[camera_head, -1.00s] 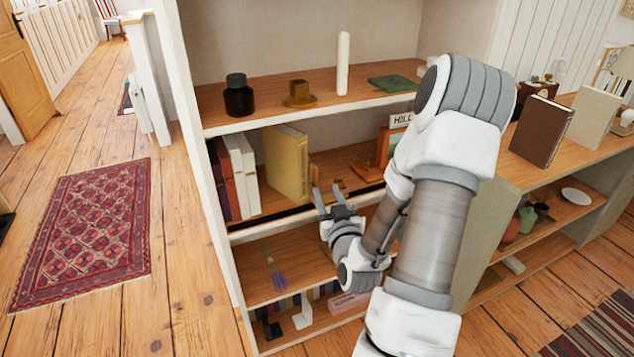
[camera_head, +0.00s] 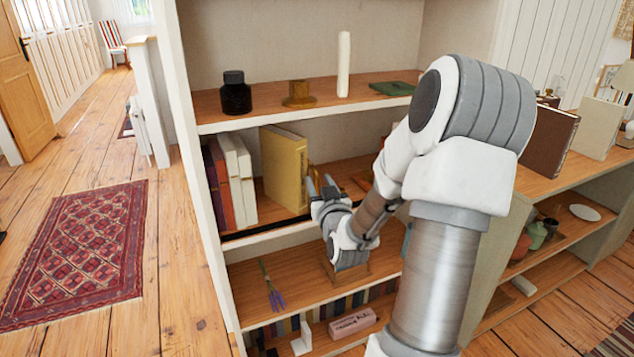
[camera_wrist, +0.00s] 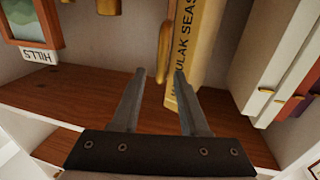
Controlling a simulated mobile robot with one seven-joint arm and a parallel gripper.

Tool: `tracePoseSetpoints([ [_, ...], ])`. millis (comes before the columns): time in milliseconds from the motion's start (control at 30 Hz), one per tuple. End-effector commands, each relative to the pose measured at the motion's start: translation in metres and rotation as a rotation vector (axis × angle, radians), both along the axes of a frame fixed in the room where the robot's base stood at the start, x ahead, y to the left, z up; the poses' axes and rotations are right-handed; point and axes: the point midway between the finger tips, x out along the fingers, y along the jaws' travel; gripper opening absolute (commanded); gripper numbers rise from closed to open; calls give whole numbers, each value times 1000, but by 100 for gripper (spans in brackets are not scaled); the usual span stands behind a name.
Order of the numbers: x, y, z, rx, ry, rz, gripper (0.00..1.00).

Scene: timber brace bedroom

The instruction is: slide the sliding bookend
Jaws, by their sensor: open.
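A narrow brass-coloured upright piece (camera_wrist: 164,48), which looks like the sliding bookend, stands beside a thick yellow book (camera_head: 284,168) on the middle shelf. In the head view my gripper mostly hides this piece. My gripper (camera_head: 322,184) is at the front of that shelf, just right of the yellow book, with its fingers pointing inward. In the upside-down wrist view the open, empty fingers (camera_wrist: 160,75) point toward the brass piece and the yellow book's spine (camera_wrist: 196,55). I cannot tell whether a finger touches either.
White and dark red books (camera_head: 232,175) stand left of the yellow book. The upper shelf (camera_head: 215,108) is close above, holding a dark jar (camera_head: 235,95). A lavender sprig (camera_head: 272,288) lies below.

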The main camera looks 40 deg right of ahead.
Motion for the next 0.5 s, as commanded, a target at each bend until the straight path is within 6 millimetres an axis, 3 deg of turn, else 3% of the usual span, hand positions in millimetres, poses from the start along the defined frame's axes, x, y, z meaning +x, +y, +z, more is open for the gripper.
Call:
tracePoseSetpoints([
  [200,20,-9,-1,0,-1,0,44],
  [500,25,-11,0,0,1,1,44],
])
